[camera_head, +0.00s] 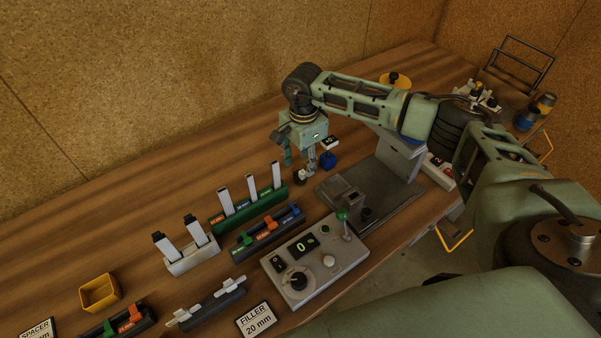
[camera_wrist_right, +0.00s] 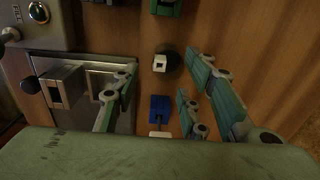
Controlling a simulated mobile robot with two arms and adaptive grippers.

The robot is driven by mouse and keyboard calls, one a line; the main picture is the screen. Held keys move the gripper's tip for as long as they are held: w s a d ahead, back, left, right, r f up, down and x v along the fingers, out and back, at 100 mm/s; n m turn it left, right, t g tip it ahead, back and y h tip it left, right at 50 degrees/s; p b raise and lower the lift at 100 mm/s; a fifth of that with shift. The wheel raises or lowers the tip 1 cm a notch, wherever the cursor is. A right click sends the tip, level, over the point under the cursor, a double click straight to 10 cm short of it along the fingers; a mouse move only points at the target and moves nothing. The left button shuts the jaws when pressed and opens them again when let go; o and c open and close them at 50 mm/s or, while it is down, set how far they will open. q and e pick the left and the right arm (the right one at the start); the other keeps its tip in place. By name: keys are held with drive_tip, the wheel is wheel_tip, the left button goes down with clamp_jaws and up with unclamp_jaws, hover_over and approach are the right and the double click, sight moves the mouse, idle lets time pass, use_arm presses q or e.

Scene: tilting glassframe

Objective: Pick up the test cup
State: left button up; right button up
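No object is clearly marked as the test cup. The likeliest is a small dark round piece with a white square top (camera_head: 299,176), standing on the wooden bench; it also shows in the right wrist view (camera_wrist_right: 160,63). A blue block (camera_head: 328,160) stands close beside it and shows in the right wrist view (camera_wrist_right: 160,108). My right gripper (camera_head: 300,163) points down just above the dark piece. Its fingers (camera_wrist_right: 160,82) are spread, with nothing held between them. I cannot tell whether a fingertip touches anything. My left gripper is not in view.
A grey press-like fixture (camera_head: 365,200) stands right of the gripper. A control box (camera_head: 315,258) with a green-knobbed lever is in front. A green rack (camera_head: 248,206) with upright white strips is at left. Bare wood lies behind the racks.

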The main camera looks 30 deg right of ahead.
sight(302, 168)
wheel_tip(302, 168, down, 3)
drive_tip(key=shift+a+r+p, duration=0.15)
drive_tip(key=shift+r+p, duration=0.05)
drive_tip(key=shift+p, duration=0.2)
drive_tip(key=shift+w+f, duration=0.15)
drive_tip(key=shift+f, duration=0.35)
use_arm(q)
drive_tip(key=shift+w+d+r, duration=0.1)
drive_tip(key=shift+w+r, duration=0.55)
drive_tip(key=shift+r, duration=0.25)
use_arm(e)
clamp_jaws()
